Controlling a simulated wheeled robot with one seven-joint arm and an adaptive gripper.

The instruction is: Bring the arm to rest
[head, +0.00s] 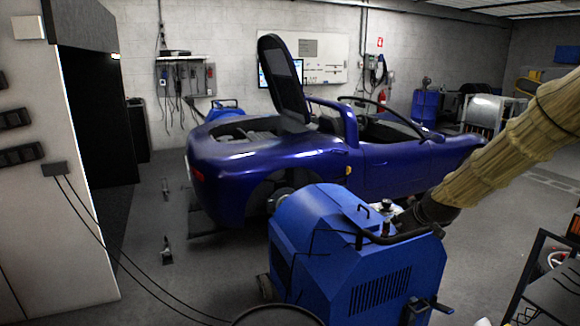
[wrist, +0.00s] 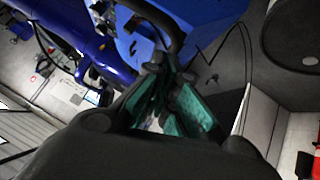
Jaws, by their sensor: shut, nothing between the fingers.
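My gripper (wrist: 170,70) shows in the wrist view, with dark fingers and teal inner pads. Its fingertips are close together and it is shut, with nothing held. Past the fingertips is part of the blue dynamometer unit (wrist: 205,20). The gripper does not clearly show in the head view, and I cannot tell its exact distance from the unit. In the head view the blue dynamometer unit (head: 345,260) stands in front, beside the rear wheel area of a dark blue car (head: 260,165).
A thick yellowish hose (head: 510,150) slopes down to the unit from the right. Black cables (head: 110,235) hang from the white cabinet (head: 75,240) at left and run across the floor. A dark rack (head: 545,290) stands at lower right. Grey floor (head: 205,280) is open left of the unit.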

